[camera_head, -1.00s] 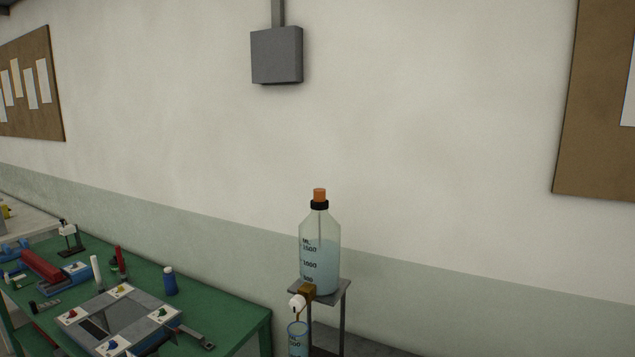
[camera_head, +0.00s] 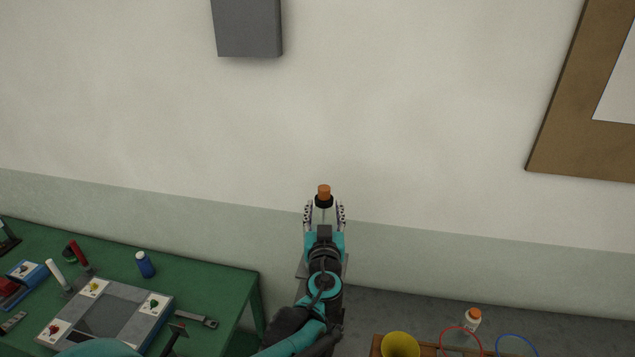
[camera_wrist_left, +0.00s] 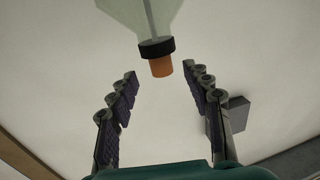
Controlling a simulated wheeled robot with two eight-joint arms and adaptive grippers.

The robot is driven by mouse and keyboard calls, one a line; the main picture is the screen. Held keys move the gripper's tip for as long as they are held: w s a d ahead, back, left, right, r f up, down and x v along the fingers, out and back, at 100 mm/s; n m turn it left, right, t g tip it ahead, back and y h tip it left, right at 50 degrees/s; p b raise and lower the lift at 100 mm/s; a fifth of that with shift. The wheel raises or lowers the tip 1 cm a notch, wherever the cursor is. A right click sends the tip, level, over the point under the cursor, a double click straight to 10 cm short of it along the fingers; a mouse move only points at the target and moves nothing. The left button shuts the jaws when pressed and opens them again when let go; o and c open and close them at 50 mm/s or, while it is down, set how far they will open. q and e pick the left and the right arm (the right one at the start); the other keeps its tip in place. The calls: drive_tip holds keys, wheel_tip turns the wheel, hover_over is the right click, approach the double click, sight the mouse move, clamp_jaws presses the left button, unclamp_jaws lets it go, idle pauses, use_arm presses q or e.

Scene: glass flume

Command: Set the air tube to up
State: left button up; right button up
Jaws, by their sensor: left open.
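The air tube is the thin tube that runs down inside the clear bottle from its neck; in the left wrist view the tube (camera_wrist_left: 150,16) shows as a faint line. Its orange top (camera_head: 324,191) stands above the black collar (camera_head: 323,201) of the bottle, and the orange top also shows in the left wrist view (camera_wrist_left: 161,68). My left gripper (camera_head: 324,212) is open, with its fingers to either side of the bottle neck in the head view. In the left wrist view the orange top lies between and just beyond the fingertips, touching neither. My arm hides most of the bottle. My right gripper is not in view.
A green table (camera_head: 215,278) at left holds a grey-topped tray (camera_head: 135,310), a blue bottle (camera_head: 145,264) and tools. At lower right are a yellow cone (camera_head: 400,345), a white bottle with an orange cap (camera_head: 472,319) and red and blue rings.

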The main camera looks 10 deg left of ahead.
sight(324, 198)
use_arm(q)
drive_tip(key=w, duration=0.2)
drive_tip(key=w+a, duration=0.1)
drive_tip(key=w, duration=0.1)
drive_tip(key=w+p, duration=0.1)
drive_tip(key=w, duration=0.1)
drive_tip(key=shift+w+a+f, duration=0.1)
drive_tip(key=shift+w+a, duration=0.15)
drive_tip(key=shift+w, duration=0.15)
drive_tip(key=shift+d, duration=0.1)
